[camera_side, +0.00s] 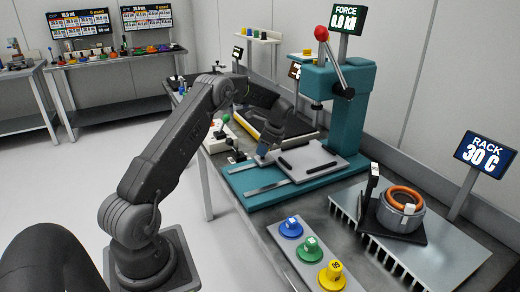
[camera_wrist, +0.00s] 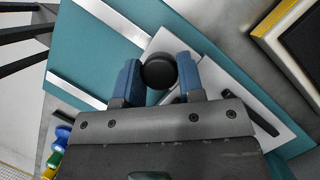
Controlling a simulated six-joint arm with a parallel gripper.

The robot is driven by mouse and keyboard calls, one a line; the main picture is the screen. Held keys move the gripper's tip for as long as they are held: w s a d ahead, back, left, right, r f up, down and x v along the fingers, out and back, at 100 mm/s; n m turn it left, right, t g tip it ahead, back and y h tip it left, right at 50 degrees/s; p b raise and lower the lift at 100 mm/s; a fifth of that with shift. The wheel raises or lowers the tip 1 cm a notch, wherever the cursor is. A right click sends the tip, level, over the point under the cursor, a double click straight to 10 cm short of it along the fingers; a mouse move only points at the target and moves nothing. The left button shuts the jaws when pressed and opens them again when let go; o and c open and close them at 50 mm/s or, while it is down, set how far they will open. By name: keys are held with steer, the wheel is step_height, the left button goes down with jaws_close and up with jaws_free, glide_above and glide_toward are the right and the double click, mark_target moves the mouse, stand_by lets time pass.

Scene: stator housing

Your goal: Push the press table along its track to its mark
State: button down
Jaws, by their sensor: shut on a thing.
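The press table (camera_side: 312,156) is a light grey plate on the teal press base (camera_side: 252,182). Pale rails of the track (camera_side: 266,188) run along the base. In the wrist view the plate (camera_wrist: 215,82) lies beneath my fingers, and the pale rails (camera_wrist: 112,20) cross the teal base. My gripper (camera_side: 263,156) is low at the plate's left edge. In the wrist view its blue fingers (camera_wrist: 158,78) are shut on a round black knob (camera_wrist: 158,71), one on each side. I cannot make out the mark; the gripper hides part of the plate.
The teal press column (camera_side: 348,110) with its red-tipped lever (camera_side: 322,34) stands behind the plate. The force display (camera_side: 346,18) reads 0.0 kN. A finned rack (camera_side: 400,250) holds a ring-shaped part (camera_side: 400,212) at the right. Blue, green and yellow pieces (camera_side: 310,250) stand in front.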

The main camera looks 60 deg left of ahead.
steer(key=shift+w, duration=0.3)
steer(key=c, duration=1.1)
jaws_free()
steer(key=o, duration=0.3)
steer(key=shift+o, duration=0.2)
steer(key=shift+s, duration=0.1)
steer(key=shift+r, duration=0.1)
steer(key=v, duration=1.3)
steer(key=shift+r, duration=0.35)
steer(key=shift+d, duration=0.15)
